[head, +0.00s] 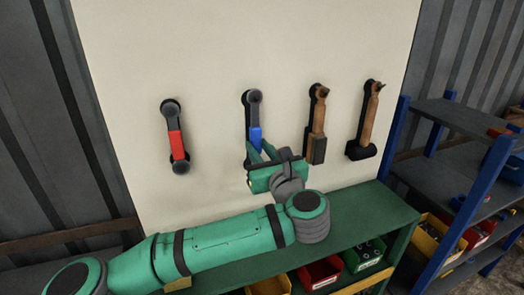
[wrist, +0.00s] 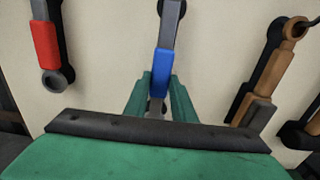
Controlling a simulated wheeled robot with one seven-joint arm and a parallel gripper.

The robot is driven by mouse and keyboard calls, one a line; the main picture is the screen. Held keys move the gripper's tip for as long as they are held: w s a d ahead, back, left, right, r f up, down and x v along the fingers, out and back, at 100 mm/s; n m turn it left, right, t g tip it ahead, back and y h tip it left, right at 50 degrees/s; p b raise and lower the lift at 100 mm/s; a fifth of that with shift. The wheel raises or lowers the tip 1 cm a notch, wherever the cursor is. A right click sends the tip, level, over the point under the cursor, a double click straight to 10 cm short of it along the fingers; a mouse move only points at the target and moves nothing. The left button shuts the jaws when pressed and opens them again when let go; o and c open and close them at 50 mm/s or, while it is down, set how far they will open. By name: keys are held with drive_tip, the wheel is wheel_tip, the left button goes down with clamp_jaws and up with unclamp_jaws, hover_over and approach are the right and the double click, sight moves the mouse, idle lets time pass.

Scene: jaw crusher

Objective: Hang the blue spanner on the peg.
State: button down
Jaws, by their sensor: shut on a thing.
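The blue spanner (head: 255,134) is upright against the pale board, grey with a blue grip. Its upper end lies at the top of a dark tool outline, where a grey round shape shows. I cannot tell the peg from the spanner's end there, nor whether the end is around the peg. My gripper (head: 261,153) is shut on the spanner at its lower part, just below or on the blue grip. In the wrist view the spanner (wrist: 163,66) stands between the two green fingers, and its upper end is cut off by the frame's top edge.
A red-gripped spanner (head: 177,145) hangs to the left. A green shelf (head: 365,212) with coloured bins is below; a blue-framed rack (head: 478,185) stands at right.

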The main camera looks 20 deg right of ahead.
drive_tip(key=shift+w+d+f, duration=0.1)
drive_tip(key=shift+w+f, duration=0.4)
drive_tip(key=shift+w, duration=0.35)
drive_tip(key=shift+w+d, duration=0.1)
drive_tip(key=shift+w, duration=0.1)
drive_tip(key=shift+d, duration=0.15)
drive_tip(key=shift+a, duration=0.3)
drive_tip(key=c, duration=1.4)
unclamp_jaws()
drive_tip(key=shift+a, duration=0.15)
drive_tip(key=shift+s, duration=0.2)
drive_tip(key=shift+f, duration=0.1)
